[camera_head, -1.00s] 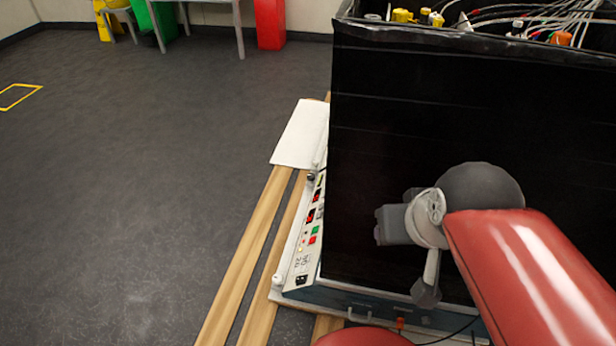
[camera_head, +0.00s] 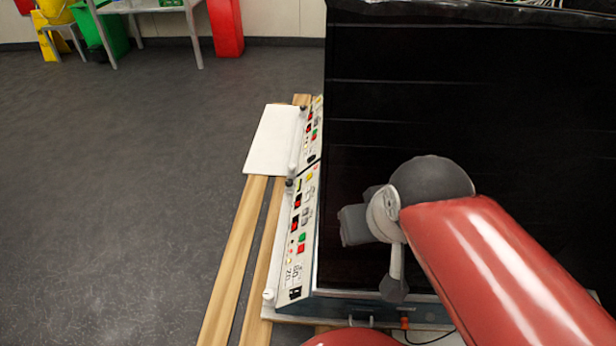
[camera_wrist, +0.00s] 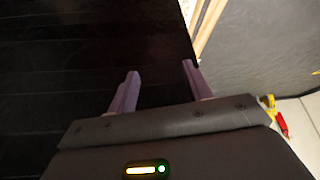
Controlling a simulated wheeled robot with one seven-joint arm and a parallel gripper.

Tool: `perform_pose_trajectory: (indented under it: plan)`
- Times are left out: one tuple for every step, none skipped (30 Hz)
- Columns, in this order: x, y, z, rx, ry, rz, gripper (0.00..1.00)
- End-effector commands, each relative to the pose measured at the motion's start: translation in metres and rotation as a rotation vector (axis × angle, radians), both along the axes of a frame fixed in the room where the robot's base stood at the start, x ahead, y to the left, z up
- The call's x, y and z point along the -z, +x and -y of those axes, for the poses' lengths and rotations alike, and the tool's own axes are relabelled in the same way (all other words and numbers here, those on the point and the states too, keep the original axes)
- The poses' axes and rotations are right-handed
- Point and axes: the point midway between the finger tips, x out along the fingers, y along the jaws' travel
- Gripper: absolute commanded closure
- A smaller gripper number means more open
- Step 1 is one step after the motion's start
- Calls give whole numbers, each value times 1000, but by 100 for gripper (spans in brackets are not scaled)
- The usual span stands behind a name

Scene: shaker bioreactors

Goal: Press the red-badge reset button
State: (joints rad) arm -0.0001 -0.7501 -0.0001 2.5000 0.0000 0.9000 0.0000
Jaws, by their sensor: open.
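Two slanted white control panels run along the left side of the black-walled shaker. The near panel (camera_head: 284,262) and the far panel (camera_head: 305,155) both carry small red, green and yellow parts. On the near panel a red square (camera_head: 301,249) sits just below a green one; I cannot tell which part is the red-badge reset button. My gripper shows in the wrist view (camera_wrist: 160,70), its two purple fingers apart with nothing between them. In the head view it is up against the dark wall, right of the panels, fingers not clearly visible. No panel shows in the wrist view.
The black wall (camera_head: 450,120) fills the right of the head view. A white board (camera_head: 272,140) lies on wooden rails (camera_head: 235,270) left of the panels. Grey floor (camera_head: 110,220) is open at left. A red bin (camera_head: 226,28) stands at the back.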

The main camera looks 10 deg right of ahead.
Motion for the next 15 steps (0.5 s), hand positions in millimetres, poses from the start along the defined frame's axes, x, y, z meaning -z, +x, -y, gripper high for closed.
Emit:
perform_pose_trajectory:
  plan:
    - [0, 0, 0, 0, 0, 0, 54]
    - [0, 0, 0, 0, 0, 0, 58]
    - [0, 0, 0, 0, 0, 0, 63]
    - [0, 0, 0, 0, 0, 0, 67]
    - [0, 0, 0, 0, 0, 0, 71]
    - [0, 0, 0, 0, 0, 0, 76]
    - [0, 0, 0, 0, 0, 0, 80]
    - [0, 0, 0, 0, 0, 0, 84]
    - [0, 0, 0, 0, 0, 0, 89]
    - [0, 0, 0, 0, 0, 0, 93]
    - [0, 0, 0, 0, 0, 0, 97]
    - [0, 0, 0, 0, 0, 0, 100]
    - [0, 0, 0, 0, 0, 0, 100]
    - [0, 0, 0, 0, 0, 0, 100]
    - [0, 0, 0, 0, 0, 0, 100]
